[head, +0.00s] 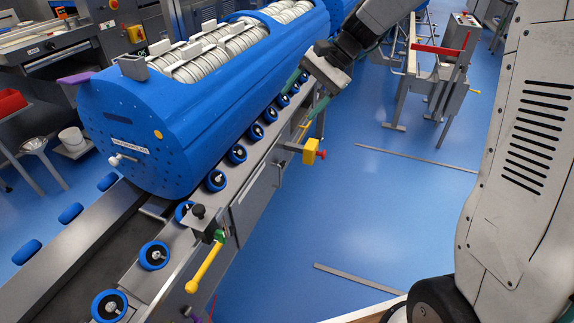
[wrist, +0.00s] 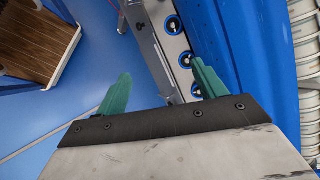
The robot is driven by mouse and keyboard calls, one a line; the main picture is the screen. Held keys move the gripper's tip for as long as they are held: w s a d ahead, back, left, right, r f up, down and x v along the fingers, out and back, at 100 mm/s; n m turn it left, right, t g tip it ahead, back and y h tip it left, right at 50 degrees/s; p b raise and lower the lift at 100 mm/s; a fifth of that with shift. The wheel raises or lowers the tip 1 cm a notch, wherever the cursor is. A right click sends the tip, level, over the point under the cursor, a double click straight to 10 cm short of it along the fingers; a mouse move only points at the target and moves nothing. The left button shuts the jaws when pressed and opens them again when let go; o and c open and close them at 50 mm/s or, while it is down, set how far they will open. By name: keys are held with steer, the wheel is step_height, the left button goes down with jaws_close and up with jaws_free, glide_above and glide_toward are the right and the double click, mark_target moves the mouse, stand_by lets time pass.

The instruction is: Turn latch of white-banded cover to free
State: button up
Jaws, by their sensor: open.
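A large blue tub carrier (head: 150,115) lies on the roller track in the head view, with a label and a small white-handled knob (head: 122,159) on its near end. It also shows along the right of the wrist view (wrist: 270,70). Whitish ribbed rows (head: 222,52) fill its open top, crossed by pale bars. I cannot tell which part is the white-banded cover, and its latch is not clearly visible. My gripper (head: 304,93) is beside the carrier's right side, above the track edge. In the wrist view its two green fingers (wrist: 160,88) are apart with nothing held between them.
Blue-rimmed rollers (head: 237,154) line the track. A yellow lever with a green end (head: 206,266) and a yellow box with a red knob (head: 311,153) stick out from its side. Blue floor (head: 370,215) is open to the right. A stand with a red bar (head: 438,50) is farther back.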

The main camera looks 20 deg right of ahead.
steer(key=w+d+f+m+t+y, duration=0.3)
steer(key=w+f+m, duration=0.4)
steer(key=w+f, duration=1.1)
steer(key=w+d+f+m+t, duration=0.1)
steer(key=w+d+f+m, duration=0.15)
steer(key=f, duration=0.45)
steer(key=w+d+f+m+t, duration=0.1)
steer(key=w+f+m, duration=0.2)
steer(key=f, duration=0.4)
steer(key=m+t, duration=0.2)
steer(key=m, duration=0.2)
glide_toward(283, 164)
steer(key=x, duration=0.8)
steer(key=c, duration=1)
